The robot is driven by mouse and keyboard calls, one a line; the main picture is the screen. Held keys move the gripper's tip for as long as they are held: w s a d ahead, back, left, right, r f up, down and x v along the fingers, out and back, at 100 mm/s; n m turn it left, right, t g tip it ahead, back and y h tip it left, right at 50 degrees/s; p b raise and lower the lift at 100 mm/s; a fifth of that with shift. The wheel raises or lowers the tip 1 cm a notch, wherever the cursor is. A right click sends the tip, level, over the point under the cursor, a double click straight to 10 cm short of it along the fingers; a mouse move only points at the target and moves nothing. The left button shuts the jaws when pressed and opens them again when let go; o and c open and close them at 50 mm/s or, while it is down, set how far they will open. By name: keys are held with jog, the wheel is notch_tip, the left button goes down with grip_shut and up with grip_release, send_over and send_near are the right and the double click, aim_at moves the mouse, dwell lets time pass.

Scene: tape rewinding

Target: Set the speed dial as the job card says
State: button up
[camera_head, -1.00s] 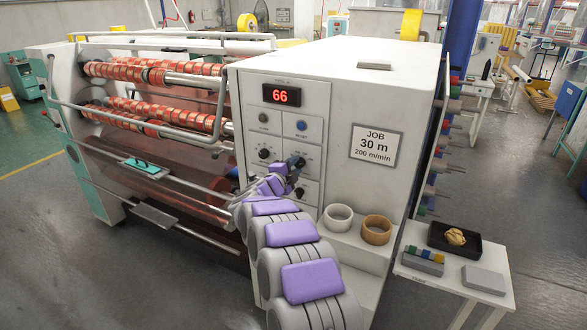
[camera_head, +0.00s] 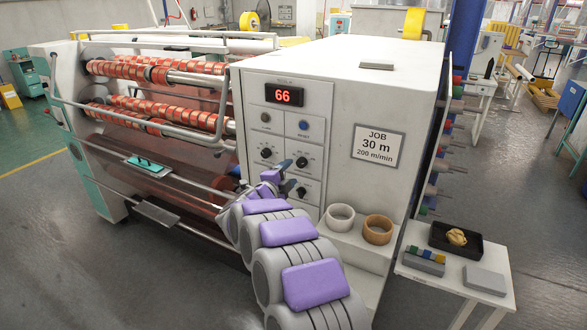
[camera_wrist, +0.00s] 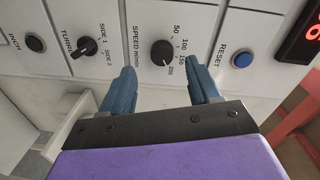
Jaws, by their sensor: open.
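The speed dial (camera_wrist: 163,53) is a round black knob on the white panel, with 50, 100, 150 and 200 marked around it. I cannot clearly tell which mark its pointer meets. In the head view the dial (camera_head: 302,162) is in the right column of controls. My gripper (camera_wrist: 160,82) is open, its blue fingers spread to either side of the dial in the picture, with the knob showing beyond the gap and nothing held. In the head view my gripper (camera_head: 283,177) is in front of the panel. The job card (camera_head: 378,146) reads 30 m, 200 m/min.
The turret knob (camera_wrist: 85,46) and blue reset button (camera_wrist: 242,60) flank the dial in the wrist view. The red display (camera_head: 284,95) reads 66. Two rings, white (camera_head: 340,217) and tan (camera_head: 377,229), sit on the machine's ledge below right.

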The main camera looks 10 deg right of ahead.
jog(key=p+v, duration=0.1)
jog(key=v, duration=1.1)
jog(key=shift+p, duration=0.35)
